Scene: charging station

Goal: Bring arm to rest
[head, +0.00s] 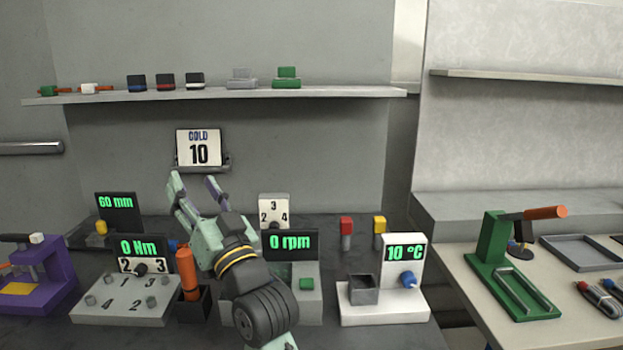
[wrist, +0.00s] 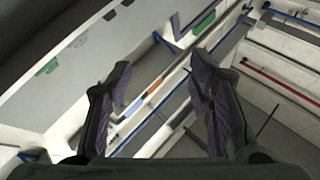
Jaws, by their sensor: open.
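My gripper (head: 196,187) is raised above the bench in the head view, in front of the grey wall and just below the card reading COLD 10 (head: 199,150). Its two fingers point up and are spread apart, with nothing between them. In the wrist view my gripper (wrist: 160,95) also shows open and empty, with its dark padded fingers apart. My arm rises from the bottom of the head view and hides part of the station showing 0 rpm (head: 290,242).
A shelf (head: 330,93) with small blocks runs above. On the bench stand the 0 Nm station (head: 125,305), an orange-handled tool (head: 188,275) in a dark holder, a 10 °C station (head: 385,312) and a purple press (head: 50,290). A green press (head: 490,250) stands on the right table.

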